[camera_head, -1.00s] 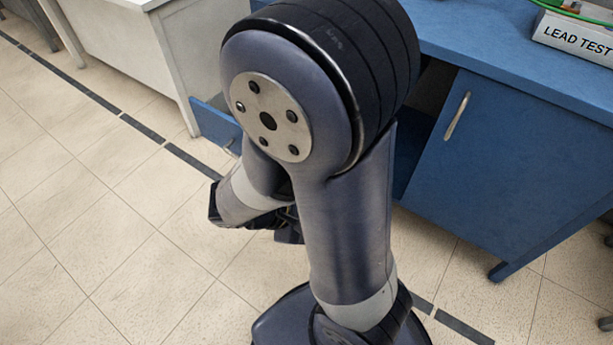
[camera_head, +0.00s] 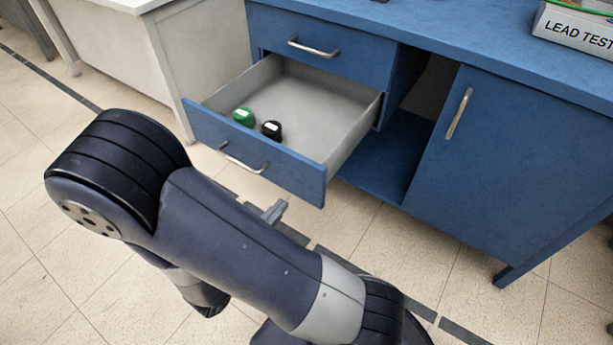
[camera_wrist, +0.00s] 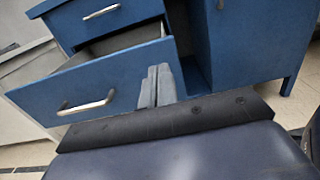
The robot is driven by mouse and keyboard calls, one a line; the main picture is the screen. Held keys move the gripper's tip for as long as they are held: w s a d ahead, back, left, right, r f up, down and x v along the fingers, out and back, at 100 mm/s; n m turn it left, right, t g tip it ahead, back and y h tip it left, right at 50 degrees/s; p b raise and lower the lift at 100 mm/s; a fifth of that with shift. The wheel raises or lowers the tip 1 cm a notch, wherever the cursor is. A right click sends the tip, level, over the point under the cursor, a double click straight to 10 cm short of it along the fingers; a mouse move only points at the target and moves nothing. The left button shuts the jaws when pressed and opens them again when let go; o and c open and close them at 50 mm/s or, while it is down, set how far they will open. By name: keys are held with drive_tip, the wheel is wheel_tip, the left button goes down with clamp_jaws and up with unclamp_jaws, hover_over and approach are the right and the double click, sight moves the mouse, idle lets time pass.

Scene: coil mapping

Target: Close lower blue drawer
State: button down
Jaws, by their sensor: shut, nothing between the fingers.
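The lower blue drawer (camera_head: 295,172) is pulled well out of the blue cabinet. Its grey inside holds a green-capped item (camera_head: 243,116) and a black-capped item (camera_head: 271,130). Its silver handle (camera_head: 243,160) is on the front panel. My gripper (camera_head: 277,208) is shut and empty, below and in front of the drawer front in the head view. In the wrist view my gripper's fingers (camera_wrist: 158,84) overlap the right part of the drawer front (camera_wrist: 112,82), right of the handle (camera_wrist: 87,104). I cannot tell whether they touch it.
The upper drawer (camera_head: 330,52) is shut. An open compartment (camera_head: 385,150) and a shut cabinet door (camera_head: 500,145) lie to the right. A white desk (camera_head: 110,50) stands at the left. A "LEAD TEST" box (camera_head: 580,38) sits on the worktop. The floor at left is clear.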

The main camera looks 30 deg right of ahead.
sight(314, 168)
drive_tip(key=b+x, duration=0.1)
drive_tip(key=x, duration=1)
drive_tip(key=shift+d, duration=0.1)
drive_tip(key=shift+d, duration=0.1)
